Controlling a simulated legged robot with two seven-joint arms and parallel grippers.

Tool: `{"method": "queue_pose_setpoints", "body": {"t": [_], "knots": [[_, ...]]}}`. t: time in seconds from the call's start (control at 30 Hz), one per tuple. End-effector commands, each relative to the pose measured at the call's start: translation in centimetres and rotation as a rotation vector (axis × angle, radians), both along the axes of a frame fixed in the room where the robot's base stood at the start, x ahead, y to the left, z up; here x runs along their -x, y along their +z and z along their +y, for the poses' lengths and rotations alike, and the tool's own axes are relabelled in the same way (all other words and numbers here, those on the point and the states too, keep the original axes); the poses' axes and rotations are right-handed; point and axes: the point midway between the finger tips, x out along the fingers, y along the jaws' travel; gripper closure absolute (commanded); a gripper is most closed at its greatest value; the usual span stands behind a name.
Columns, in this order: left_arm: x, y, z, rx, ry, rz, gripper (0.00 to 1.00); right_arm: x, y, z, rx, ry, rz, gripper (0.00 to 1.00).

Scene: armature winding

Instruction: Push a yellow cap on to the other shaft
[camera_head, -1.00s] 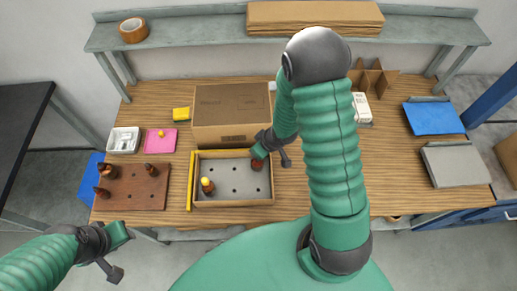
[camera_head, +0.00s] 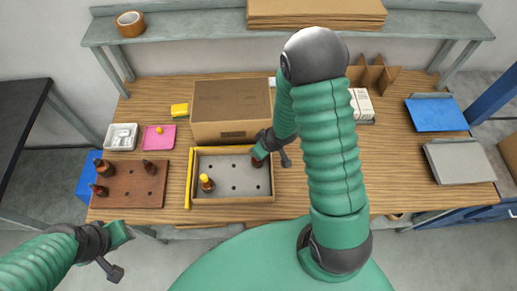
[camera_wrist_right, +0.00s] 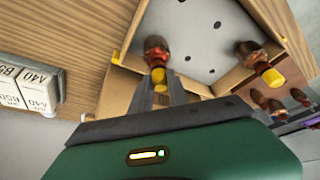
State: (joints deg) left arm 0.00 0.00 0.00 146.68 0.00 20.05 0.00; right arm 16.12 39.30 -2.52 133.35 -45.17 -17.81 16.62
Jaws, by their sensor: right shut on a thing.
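A shallow grey-floored tray (camera_head: 228,199) with holes stands at the table's front. One dark brown armature (camera_head: 207,186) with a yellow cap (camera_head: 204,177) on top stands at its left; this capped armature also shows in the right wrist view (camera_wrist_right: 249,52). My right gripper (camera_head: 262,150) is over a second armature (camera_wrist_right: 154,46) at the tray's right back. In the right wrist view its fingers (camera_wrist_right: 161,92) are shut on a yellow cap (camera_wrist_right: 160,87) at that armature's upper end. How far the cap sits on the shaft is unclear. My left gripper (camera_head: 121,237) hangs empty before the table; its jaw gap is unclear.
A cardboard box (camera_head: 231,108) stands behind the tray. A brown board (camera_head: 130,190) with several armatures is at left. A pink dish (camera_head: 158,140) holds a yellow piece; a white tray (camera_head: 122,137) stands beside it. A blue bin (camera_head: 436,114) is at right.

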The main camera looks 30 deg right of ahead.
Motion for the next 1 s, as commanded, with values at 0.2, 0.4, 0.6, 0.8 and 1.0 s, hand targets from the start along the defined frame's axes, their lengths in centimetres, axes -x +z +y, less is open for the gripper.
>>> {"method": "queue_pose_setpoints", "body": {"t": [0.2,0.4,0.6,0.8,1.0], "knots": [[0.0,-0.1,0.0,0.0,0.0,0.0,0.64,0.0,-0.2,0.0,0.0,0.0,0.0,1.0],[0.0,-0.1,0.0,0.0,0.0,0.0,0.64,0.0,-0.1,0.0,0.0,0.0,0.0,0.64],[0.0,-0.1,0.0,0.0,0.0,0.0,0.64,0.0,-0.1,0.0,0.0,0.0,0.0,0.54],[0.0,0.0,0.0,0.0,0.0,0.0,0.64,0.0,0.1,0.0,0.0,-0.001,-0.001,0.54],[0.0,1.1,0.0,0.0,0.0,0.0,0.64,1.2,3.6,-0.4,0.001,-0.004,-0.004,0.54]]}}
